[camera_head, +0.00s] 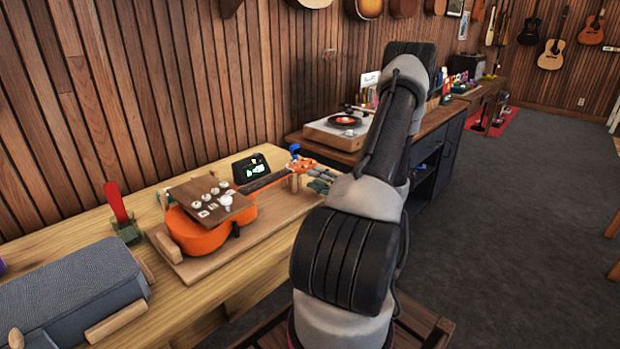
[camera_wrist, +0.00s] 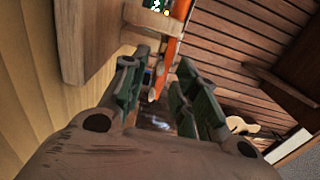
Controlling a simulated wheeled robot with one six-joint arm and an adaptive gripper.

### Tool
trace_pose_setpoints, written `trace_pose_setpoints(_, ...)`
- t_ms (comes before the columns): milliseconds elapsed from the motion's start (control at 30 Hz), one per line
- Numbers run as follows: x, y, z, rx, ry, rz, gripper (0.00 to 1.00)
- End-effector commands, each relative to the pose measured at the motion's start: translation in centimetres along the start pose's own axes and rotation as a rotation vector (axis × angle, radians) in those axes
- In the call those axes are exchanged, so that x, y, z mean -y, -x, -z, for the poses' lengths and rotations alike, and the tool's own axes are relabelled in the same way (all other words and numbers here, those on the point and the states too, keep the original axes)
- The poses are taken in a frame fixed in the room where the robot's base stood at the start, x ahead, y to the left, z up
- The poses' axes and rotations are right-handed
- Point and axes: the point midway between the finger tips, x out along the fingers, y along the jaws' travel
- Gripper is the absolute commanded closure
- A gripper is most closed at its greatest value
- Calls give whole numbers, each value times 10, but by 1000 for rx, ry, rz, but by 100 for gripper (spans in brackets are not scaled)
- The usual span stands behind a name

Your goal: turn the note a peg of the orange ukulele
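The orange ukulele (camera_head: 201,237) lies on a wooden stand on the bench, its neck pointing right and away. Its headstock (camera_head: 302,165) has small coloured parts, one of them blue (camera_head: 294,148); which peg is note A cannot be told. My gripper (camera_head: 321,181) is just right of the headstock, partly hidden by my arm. In the wrist view its green-padded fingers (camera_wrist: 160,95) are apart, with an orange strip (camera_wrist: 170,52), likely the headstock edge, showing beyond and between them. Whether a finger touches a peg cannot be told.
A small dark tuner (camera_head: 251,168) with a lit green display stands behind the neck. A brown board with pale knobs (camera_head: 211,198) lies over the ukulele body. A turntable (camera_head: 340,128) stands behind my arm. A grey padded case (camera_head: 75,290) is front left.

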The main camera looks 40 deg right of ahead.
Motion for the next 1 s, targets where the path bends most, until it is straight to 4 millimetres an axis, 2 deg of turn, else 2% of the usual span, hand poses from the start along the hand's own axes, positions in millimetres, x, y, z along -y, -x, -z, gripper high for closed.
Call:
trace_pose_setpoints(100,0,-16,-1,2,-1,0,70)
trace_pose_setpoints(200,0,-23,-1,3,-1,0,70)
trace_pose_setpoints(467,0,-25,0,2,-1,0,70)
trace_pose_setpoints(500,0,-25,0,2,-1,0,72)
trace_pose_setpoints(667,0,-25,-1,2,-2,0,100)
trace_pose_setpoints(1000,0,-25,-1,2,-16,-1,100)
